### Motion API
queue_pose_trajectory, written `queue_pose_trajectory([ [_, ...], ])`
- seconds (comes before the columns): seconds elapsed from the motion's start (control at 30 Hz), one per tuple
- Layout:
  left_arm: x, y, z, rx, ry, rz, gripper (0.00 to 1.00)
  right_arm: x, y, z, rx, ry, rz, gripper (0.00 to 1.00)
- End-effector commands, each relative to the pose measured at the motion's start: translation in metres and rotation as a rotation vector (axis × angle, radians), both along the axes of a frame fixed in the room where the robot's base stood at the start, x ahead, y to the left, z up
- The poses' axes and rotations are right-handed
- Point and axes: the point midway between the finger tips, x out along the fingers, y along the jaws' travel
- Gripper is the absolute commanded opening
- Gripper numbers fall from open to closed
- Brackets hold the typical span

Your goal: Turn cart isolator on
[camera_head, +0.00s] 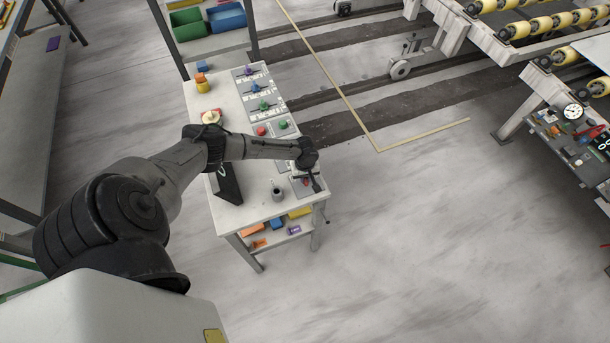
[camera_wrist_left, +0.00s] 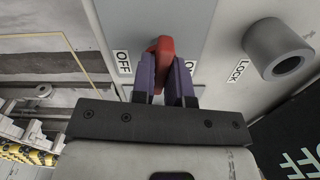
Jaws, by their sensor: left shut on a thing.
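The isolator's red handle (camera_wrist_left: 161,47) shows in the left wrist view on a grey panel (camera_wrist_left: 185,22). It stands roughly upright in that picture, between an OFF label (camera_wrist_left: 124,62) on the left and a label on the right that is partly hidden, likely ON. My left gripper (camera_wrist_left: 166,75) is shut on the red handle, with one purple finger on each side of it. In the head view my left gripper (camera_head: 309,182) is over the near right corner of the white cart (camera_head: 250,212). The handle is mostly hidden there. My right gripper is not in view.
A grey cylinder (camera_wrist_left: 278,48) marked LOCK stands right of the handle, and a black board (camera_wrist_left: 296,145) is near it. Coloured knobs and switches (camera_head: 263,106) line the cart's far part. Loose coloured blocks (camera_head: 277,223) lie on its lower shelf. Open floor is to the right.

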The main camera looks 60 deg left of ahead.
Motion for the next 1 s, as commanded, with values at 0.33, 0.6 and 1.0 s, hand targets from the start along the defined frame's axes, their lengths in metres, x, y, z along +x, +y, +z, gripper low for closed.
queue_pose_trajectory([
  [0.33, -0.0005, -0.0007, 0.0008, -0.002, 0.001, -0.323, 0.0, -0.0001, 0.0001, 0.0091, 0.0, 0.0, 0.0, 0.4],
  [0.6, -0.0003, -0.0007, 0.0002, -0.002, 0.0, -0.579, 0.0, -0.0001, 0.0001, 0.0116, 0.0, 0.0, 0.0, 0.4],
  [1.0, -0.0002, -0.0004, 0.0, -0.001, 0.001, -0.957, 0.0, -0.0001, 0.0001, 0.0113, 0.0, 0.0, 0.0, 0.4],
])
